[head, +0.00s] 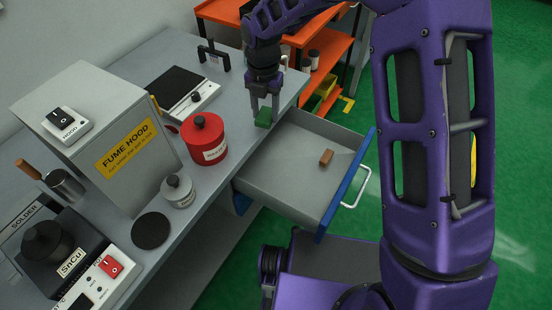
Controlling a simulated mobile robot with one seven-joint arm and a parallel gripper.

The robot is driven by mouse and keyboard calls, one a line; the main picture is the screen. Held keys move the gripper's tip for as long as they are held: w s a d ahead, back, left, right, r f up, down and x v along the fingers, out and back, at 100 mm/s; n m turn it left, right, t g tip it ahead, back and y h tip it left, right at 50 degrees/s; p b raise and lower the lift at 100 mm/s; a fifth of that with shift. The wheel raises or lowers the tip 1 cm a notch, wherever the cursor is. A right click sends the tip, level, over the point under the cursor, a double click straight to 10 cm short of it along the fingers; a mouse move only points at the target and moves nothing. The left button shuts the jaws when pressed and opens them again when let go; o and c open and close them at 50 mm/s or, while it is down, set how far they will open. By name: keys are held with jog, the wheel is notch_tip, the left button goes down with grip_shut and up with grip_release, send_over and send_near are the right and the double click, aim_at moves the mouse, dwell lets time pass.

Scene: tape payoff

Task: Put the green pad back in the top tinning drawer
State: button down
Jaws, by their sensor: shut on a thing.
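The green pad (263,118) is a small green block held between the fingers of my gripper (264,108), near the back left corner of the open drawer. My gripper points down and is shut on the pad. I cannot tell whether the pad is above the bench edge or above the drawer's inside. The drawer (275,178) is pulled out from under the bench, with a grey inside, a blue front and a white handle (360,188). A brown block (326,157) lies in the drawer towards its front right.
A red canister (204,138), a small grey jar (178,190) and a black disc (151,230) stand or lie along the bench edge. A fume hood (90,130) and a solder pot (45,245) are on the left. An orange shelf (330,55) stands behind. Most of the drawer floor is free.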

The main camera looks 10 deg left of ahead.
jog(key=s+d+f+m+b, duration=0.3)
jog(key=s+d+f, duration=0.4)
jog(key=s+d, duration=0.4)
jog(key=b, duration=0.2)
send_over(302, 194)
notch_tip(302, 194, down, 6)
jog(key=shift+r, duration=0.2)
jog(key=shift+f+b, duration=0.65)
jog(key=shift+f, duration=1.55)
jog(key=shift+f, duration=0.1)
jog(key=shift+c, duration=1.5)
grip_release()
notch_tip(302, 194, up, 12)
jog(key=p, duration=0.3)
jog(key=shift+p, duration=0.3)
